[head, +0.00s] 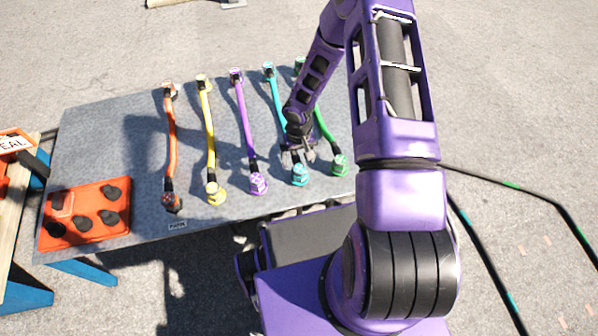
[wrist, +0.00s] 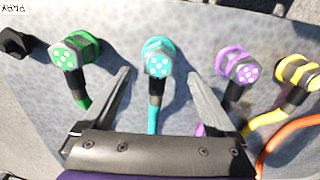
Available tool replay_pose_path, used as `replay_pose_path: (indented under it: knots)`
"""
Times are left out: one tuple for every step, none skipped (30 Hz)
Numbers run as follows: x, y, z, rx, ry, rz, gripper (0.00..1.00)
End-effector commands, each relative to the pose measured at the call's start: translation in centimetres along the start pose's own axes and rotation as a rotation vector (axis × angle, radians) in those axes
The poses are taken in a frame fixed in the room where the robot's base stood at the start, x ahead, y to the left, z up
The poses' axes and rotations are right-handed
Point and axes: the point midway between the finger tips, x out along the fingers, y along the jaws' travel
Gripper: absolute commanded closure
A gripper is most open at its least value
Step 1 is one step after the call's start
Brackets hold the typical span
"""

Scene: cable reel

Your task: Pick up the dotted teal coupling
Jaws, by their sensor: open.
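The teal coupling (head: 299,175) with pale dots on its face sits at the near end of a teal cable, close to the table's front edge. It also shows in the wrist view (wrist: 158,58), at top centre, with its cable (wrist: 152,118) running down between my fingers. My gripper (head: 297,154) is open, over the teal cable just behind the coupling. In the wrist view the two fingers (wrist: 158,88) stand on either side of the teal cable, with nothing gripped. My arm hides part of the teal and green cables in the head view.
A green coupling (head: 340,164) lies to the right and a purple coupling (head: 258,184) to the left, both close. Yellow (head: 214,193) and orange (head: 172,202) couplings lie further left. An orange panel with black knobs (head: 122,222) sits at the table's left front. The grey table (head: 90,150) is clear at left.

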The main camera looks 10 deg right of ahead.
Motion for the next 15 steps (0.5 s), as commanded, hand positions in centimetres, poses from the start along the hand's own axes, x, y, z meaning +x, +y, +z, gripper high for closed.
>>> replay_pose_path:
  knots:
    - [0.7, 0.0, 0.1, 0.0, -0.001, 0.0, 0.07]
    - [0.9, 0.0, 0.1, 0.0, -0.001, 0.0, 0.07]
    - [1.1, 0.0, 0.0, 0.001, 0.0, 0.0, 0.07]
    - [1.2, 0.0, 0.0, 0.001, 0.0, 0.0, 0.07]
    - [1.3, 0.0, 0.0, 0.001, 0.0, 0.0, 0.07]
    - [1.6, 0.1, 0.0, 0.001, 0.0, 0.0, 0.07]
    - [1.9, 0.1, 0.0, 0.001, 0.0, 0.0, 0.07]
    - [2.3, 0.1, 0.0, 0.001, -0.001, 0.0, 0.07]
    - [2.9, 0.1, 0.0, 0.002, -0.002, -0.001, 0.07]
    - [3.4, 0.1, 0.0, 0.0, -0.002, -0.001, 0.07]
    - [3.9, 0.1, -0.1, 0.002, -0.002, -0.001, 0.07]
    - [4.5, 0.1, -0.1, 0.001, -0.002, -0.001, 0.07]
    - [4.9, 0.1, -0.1, 0.001, -0.003, -0.001, 0.07]
    - [5.3, 0.1, -0.1, 0.0, -0.002, 0.0, 0.07]
    - [5.7, 0.2, -0.2, 0.001, -0.001, 0.0, 0.07]
